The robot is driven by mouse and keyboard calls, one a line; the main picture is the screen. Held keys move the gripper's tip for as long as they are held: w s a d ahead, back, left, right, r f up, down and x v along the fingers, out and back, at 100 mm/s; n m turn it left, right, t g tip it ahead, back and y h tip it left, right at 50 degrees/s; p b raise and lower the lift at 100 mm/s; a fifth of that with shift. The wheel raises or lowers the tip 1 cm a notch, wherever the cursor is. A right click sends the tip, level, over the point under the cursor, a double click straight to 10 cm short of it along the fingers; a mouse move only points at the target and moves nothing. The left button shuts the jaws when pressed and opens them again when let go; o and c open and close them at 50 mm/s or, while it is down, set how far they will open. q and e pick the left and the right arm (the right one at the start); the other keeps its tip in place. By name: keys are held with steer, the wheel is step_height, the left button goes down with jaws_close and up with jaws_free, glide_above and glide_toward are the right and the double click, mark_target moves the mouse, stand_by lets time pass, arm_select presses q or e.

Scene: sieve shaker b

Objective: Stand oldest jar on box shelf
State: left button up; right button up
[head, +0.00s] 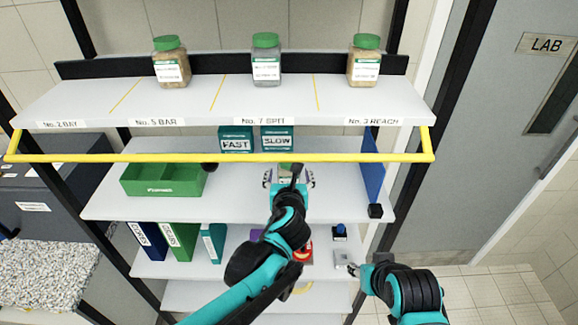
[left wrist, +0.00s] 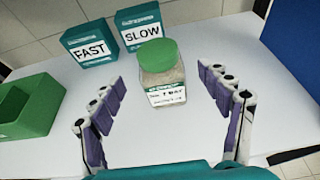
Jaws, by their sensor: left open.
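A jar with a green lid and white label (left wrist: 163,80) stands upright on the second shelf (left wrist: 205,125), in front of the two teal boxes. In the left wrist view it is between and slightly beyond the fingers of my left gripper (left wrist: 167,112), which is open, with a gap on both sides. In the head view my left gripper (head: 289,180) reaches onto that shelf and mostly hides this jar. Three more green-lidded jars stand on the top shelf: left (head: 171,63), middle (head: 266,60) and right (head: 364,60). My right gripper (head: 354,269) is low at the right; its opening is unclear.
A yellow rail (head: 110,158) runs along the top shelf's front. The second shelf also holds a green bin (head: 163,181), FAST (head: 235,141) and SLOW (head: 277,140) boxes and a blue panel (head: 373,170). Binders (head: 180,242) stand below. Shelf space right of the jar is clear.

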arm_select(q)
steer(key=v, duration=0.6)
steer(key=s+a+f+n+g+y, duration=0.1)
steer(key=s+a+f+n+g, duration=0.2)
steer(key=a+n, duration=0.5)
steer(key=s+a+f+n+g+y, duration=0.15)
steer(key=s+a+n, duration=0.35)
steer(key=n, duration=0.5)
steer(key=s+a+f+n+g+h, duration=0.2)
steer(key=s+n, duration=0.7)
steer(key=n, duration=0.9)
step_height(320, 180, down, 3)
steer(key=a, duration=0.2)
steer(key=shift+a+p, duration=0.35)
steer(key=shift+a, duration=0.05)
steer(key=shift+g+h, duration=0.25)
step_height(320, 180, down, 16)
steer(key=b, duration=1.6)
